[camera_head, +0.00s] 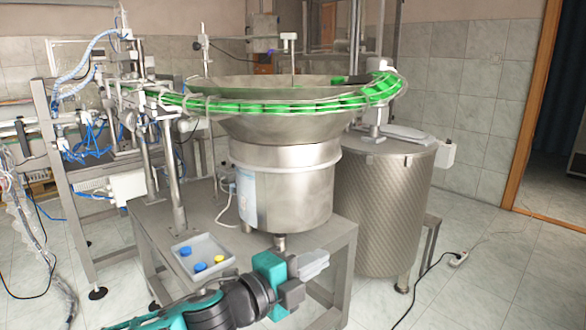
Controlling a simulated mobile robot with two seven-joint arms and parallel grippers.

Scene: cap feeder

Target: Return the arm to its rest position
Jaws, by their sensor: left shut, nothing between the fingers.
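My left arm (205,308), teal and black, comes in from the bottom left. Its gripper (322,262) has pale grey fingers that point right. The fingers look closed together and empty, in front of the metal table and to the right of a shallow grey tray. The tray's (226,253) contents are a blue cap (186,251), a second blue cap (200,267) and a yellow cap (219,259). My right gripper is out of view.
The steel bowl feeder (285,185), with a green cap track (260,106), stands on the metal table (335,240). A steel drum (385,210) is behind right. A cable (430,270) lies on the floor.

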